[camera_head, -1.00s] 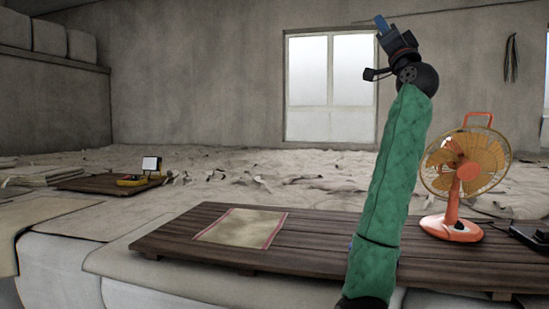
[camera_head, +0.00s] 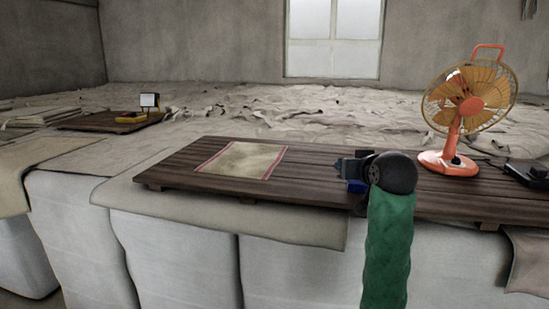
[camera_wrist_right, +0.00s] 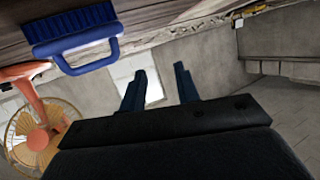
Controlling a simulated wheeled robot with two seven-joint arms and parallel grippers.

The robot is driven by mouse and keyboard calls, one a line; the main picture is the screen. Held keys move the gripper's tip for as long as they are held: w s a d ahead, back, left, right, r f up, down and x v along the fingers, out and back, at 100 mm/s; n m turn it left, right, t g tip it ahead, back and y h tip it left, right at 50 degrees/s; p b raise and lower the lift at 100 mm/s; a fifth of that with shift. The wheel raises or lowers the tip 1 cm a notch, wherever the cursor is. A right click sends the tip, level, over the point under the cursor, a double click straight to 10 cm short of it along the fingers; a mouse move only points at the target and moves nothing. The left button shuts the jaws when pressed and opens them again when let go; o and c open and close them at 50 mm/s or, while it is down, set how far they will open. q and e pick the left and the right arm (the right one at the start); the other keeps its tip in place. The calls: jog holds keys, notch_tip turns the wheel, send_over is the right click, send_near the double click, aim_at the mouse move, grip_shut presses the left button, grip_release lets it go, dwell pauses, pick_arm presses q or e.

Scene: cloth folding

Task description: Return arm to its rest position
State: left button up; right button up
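The tan cloth with a reddish border (camera_head: 243,160) lies flat on the dark wooden platform (camera_head: 170,176) in the head view. My right arm, in a green sleeve, rises from the bottom. My right gripper (camera_head: 342,168) is low at the platform's front edge, right of the cloth and apart from it, pointing left. In the right wrist view its two dark blue fingers (camera_wrist_right: 161,86) are spread with nothing between them. My left gripper is not in view.
A blue handled item (camera_wrist_right: 75,38) is close to my right gripper in the wrist view; its blue edge (camera_head: 356,187) shows beside the gripper. An orange fan (camera_head: 466,100) stands on the platform's right. A small yellow device (camera_head: 131,117) sits far left.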

jog(key=s+a+f+g, duration=0.1)
jog(key=s+f, duration=0.2)
jog(key=f, duration=0.4)
jog(key=s+f+g+h, duration=0.1)
jog(key=s+f, duration=0.3)
jog(key=f, duration=0.2)
jog(key=s+a+f+g, duration=0.1)
jog(key=s+f, duration=0.2)
jog(key=f, duration=0.4)
jog(key=s+a+f+n+g, duration=0.1)
jog(key=s+f+g, duration=0.8)
jog(key=s+f, duration=2.5)
jog(key=shift+s+a+f, duration=0.35)
jog(key=shift+s+a, duration=0.45)
jog(key=shift+s, duration=0.7)
